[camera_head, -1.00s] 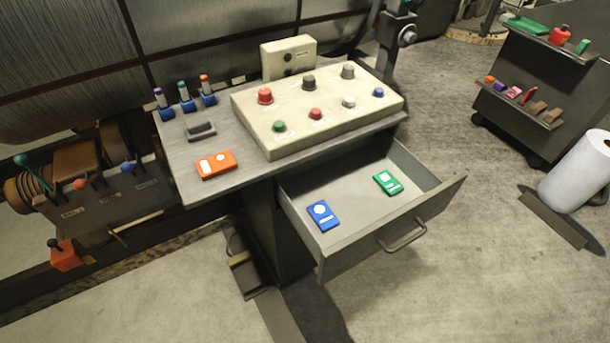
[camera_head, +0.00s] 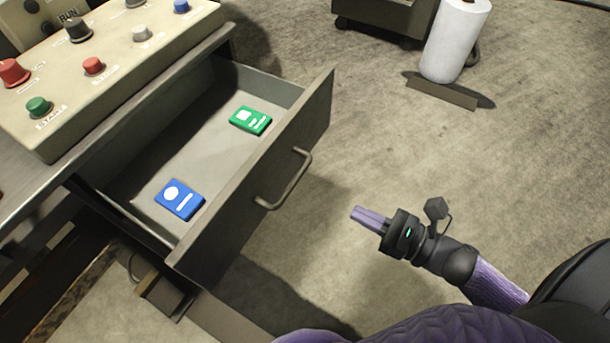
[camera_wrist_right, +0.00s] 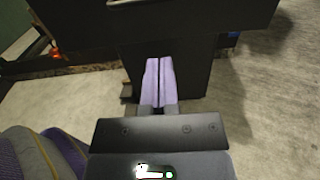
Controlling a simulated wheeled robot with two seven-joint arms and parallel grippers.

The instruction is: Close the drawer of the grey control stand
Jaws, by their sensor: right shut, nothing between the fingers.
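The drawer (camera_head: 262,180) of the grey control stand (camera_head: 40,190) is pulled well out, with a bar handle (camera_head: 285,180) on its front. A blue card-like item (camera_head: 180,200) and a green one (camera_head: 250,120) lie inside it. My right gripper (camera_head: 368,217) is to the right of the drawer front, apart from the handle, with its purple fingers together and empty. In the right wrist view the shut fingers (camera_wrist_right: 158,82) point toward a dark panel of the stand (camera_wrist_right: 190,60). My left gripper is not in view.
A beige button panel (camera_head: 110,60) sits on top of the stand. A white roll (camera_head: 455,40) stands on the floor at the back right, beside a dark cart (camera_head: 385,18). The floor in front of the drawer is clear except for my arm.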

